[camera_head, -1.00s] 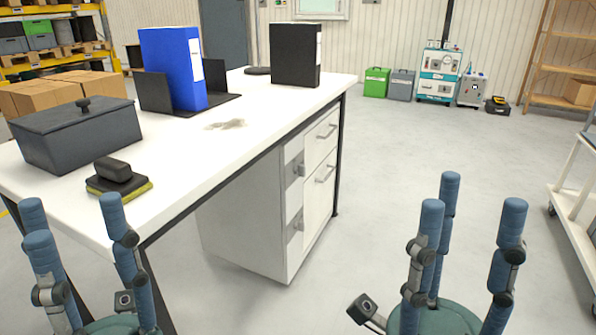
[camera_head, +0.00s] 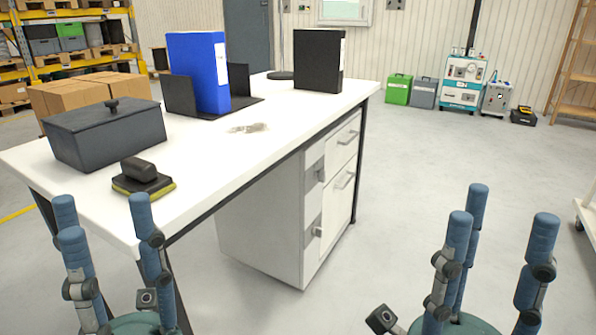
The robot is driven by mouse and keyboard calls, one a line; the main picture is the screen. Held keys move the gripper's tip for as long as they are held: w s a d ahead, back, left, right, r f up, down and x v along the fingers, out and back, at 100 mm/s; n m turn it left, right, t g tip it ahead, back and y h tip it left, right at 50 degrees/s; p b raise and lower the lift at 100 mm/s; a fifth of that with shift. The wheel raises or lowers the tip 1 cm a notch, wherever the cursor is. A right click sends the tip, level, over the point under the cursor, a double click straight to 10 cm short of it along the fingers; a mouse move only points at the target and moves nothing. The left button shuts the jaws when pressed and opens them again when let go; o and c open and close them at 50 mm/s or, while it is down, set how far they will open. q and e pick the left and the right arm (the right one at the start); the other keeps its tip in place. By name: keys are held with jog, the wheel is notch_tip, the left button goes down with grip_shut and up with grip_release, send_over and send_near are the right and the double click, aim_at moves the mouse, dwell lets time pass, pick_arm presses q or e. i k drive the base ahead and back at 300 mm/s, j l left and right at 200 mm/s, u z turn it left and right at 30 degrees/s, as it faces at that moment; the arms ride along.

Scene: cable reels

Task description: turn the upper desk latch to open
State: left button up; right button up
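The white desk (camera_head: 215,150) has a drawer cabinet (camera_head: 262,232) under its far right part. The cabinet's front carries an upper latch (camera_head: 320,174) and a lower latch (camera_head: 317,231) on a grey strip along its near edge. Both are small; their exact turn is hard to tell. My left gripper (camera_head: 105,222) is open and empty in front of the desk's near left corner. My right gripper (camera_head: 495,238) is open and empty at the lower right, over the floor and well apart from the latches.
On the desk are a dark lidded box (camera_head: 105,138), an eraser-like block (camera_head: 143,178), a blue binder (camera_head: 200,72), a black binder (camera_head: 318,60) and crumpled keys or scraps (camera_head: 250,128). Floor right of the desk (camera_head: 420,160) is clear.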

aim_at(320, 175)
jog(key=i+l+u, duration=0.1)
jog(key=i+l, duration=0.35)
jog(key=i+l+u, duration=0.1)
jog(key=i+l, duration=0.3)
jog(key=l, duration=0.15)
